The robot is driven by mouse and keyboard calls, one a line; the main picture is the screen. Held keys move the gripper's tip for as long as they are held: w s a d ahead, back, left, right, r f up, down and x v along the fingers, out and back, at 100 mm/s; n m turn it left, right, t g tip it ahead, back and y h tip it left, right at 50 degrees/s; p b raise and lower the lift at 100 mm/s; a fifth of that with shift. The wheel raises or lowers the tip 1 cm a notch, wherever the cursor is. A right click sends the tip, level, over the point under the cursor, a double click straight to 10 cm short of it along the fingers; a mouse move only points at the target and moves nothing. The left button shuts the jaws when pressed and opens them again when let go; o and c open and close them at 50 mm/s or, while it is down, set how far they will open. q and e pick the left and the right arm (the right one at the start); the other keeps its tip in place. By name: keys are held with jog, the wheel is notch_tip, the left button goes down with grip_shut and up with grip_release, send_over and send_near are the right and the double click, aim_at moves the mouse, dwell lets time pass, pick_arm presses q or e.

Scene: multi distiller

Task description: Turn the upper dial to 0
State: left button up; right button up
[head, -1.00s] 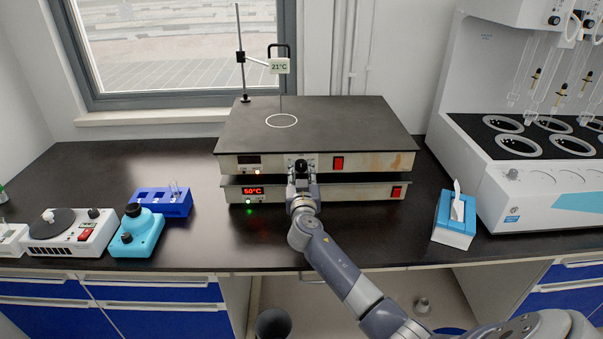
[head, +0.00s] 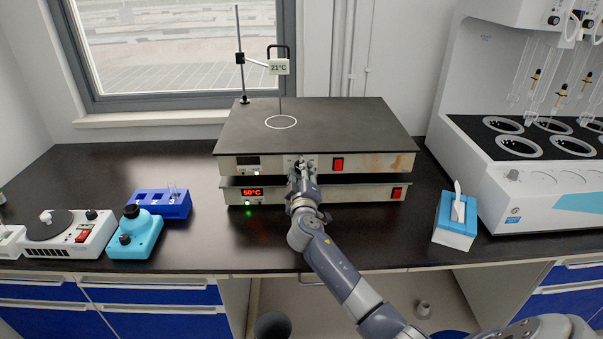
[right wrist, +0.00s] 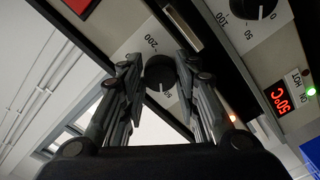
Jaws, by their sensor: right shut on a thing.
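The upper hot plate (head: 392,166) is stacked on the lower hot plate (head: 345,193). The upper dial, a black knob (right wrist: 160,75), is on the upper plate's front panel, with 200 and 50 marks beside it. My right gripper (right wrist: 160,68) is shut on this dial, one finger on each side. In the head view my right gripper (head: 301,170) covers the dial. The upper plate's display (head: 247,161) is dark. My left gripper is not in view.
The lower dial (right wrist: 250,8) is close beside the gripper. The lower display (head: 252,192) reads 50°C. A sensor stand (head: 240,60) rises behind the plates. A tissue box (head: 456,220) is to the right; a blue rack (head: 160,204) is to the left.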

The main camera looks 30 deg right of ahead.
jog(key=n+p, duration=0.3)
jog(key=n, duration=0.8)
jog(key=shift+n+p, duration=0.3)
jog(key=shift+n, duration=0.1)
dwell(0.3)
jog(key=o, duration=1.1)
jog(key=shift+c, duration=0.2)
